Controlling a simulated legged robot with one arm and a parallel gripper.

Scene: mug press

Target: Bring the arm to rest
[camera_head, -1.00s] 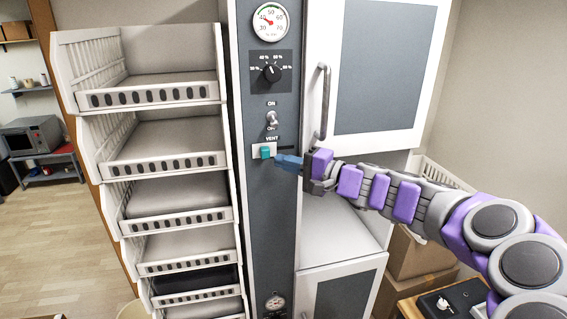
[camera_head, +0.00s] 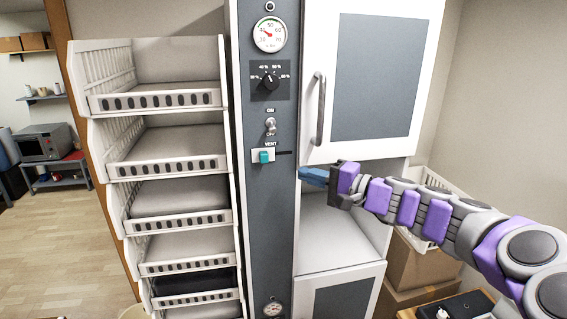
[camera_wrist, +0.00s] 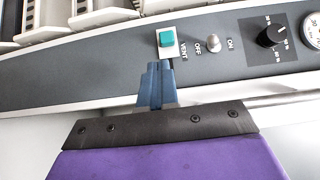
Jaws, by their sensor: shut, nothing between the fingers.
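My gripper (camera_head: 311,177) is shut and empty, with its blue fingertips together. In the head view it stands to the right of the grey control panel (camera_head: 270,215), apart from the teal vent switch (camera_head: 264,157). My arm reaches in from the lower right. In the wrist view the shut blue fingers (camera_wrist: 156,88) point toward the panel, just below the vent switch (camera_wrist: 166,39). The gap between the fingertips and the panel is hard to judge there.
The upper white cabinet door (camera_head: 375,75) with its vertical grey handle (camera_head: 319,108) is above my gripper. White stacked bins (camera_head: 160,145) stand left of the panel. Cardboard boxes (camera_head: 418,268) sit at the lower right. An open white compartment (camera_head: 335,240) lies below my gripper.

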